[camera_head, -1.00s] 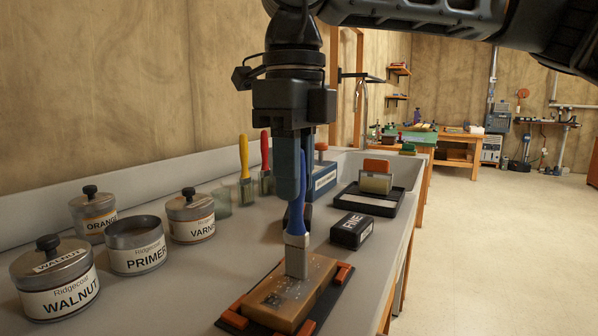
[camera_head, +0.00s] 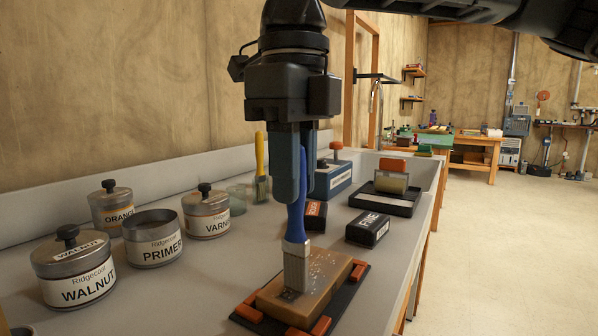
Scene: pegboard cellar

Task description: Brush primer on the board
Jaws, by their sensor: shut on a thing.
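My gripper (camera_head: 289,190) is shut on the blue handle of a paint brush (camera_head: 297,222). The brush is upright, and its grey bristles (camera_head: 295,266) meet the top of the wooden board (camera_head: 325,279), near its left part. The board lies on a black mat (camera_head: 350,296) between orange corner blocks, and pale specks show on its face. The primer tin (camera_head: 155,252) stands open, without a lid, to the left. Its contents look dark from here.
Lidded tins of walnut (camera_head: 77,283), orange (camera_head: 112,213) and varnish (camera_head: 208,222) stand around the primer. A block marked FINE (camera_head: 368,229) and a ROUGH block (camera_head: 315,214) lie behind the board. A yellow-handled brush (camera_head: 261,165), a roller tray (camera_head: 386,201) and a blue box (camera_head: 335,180) stand farther back.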

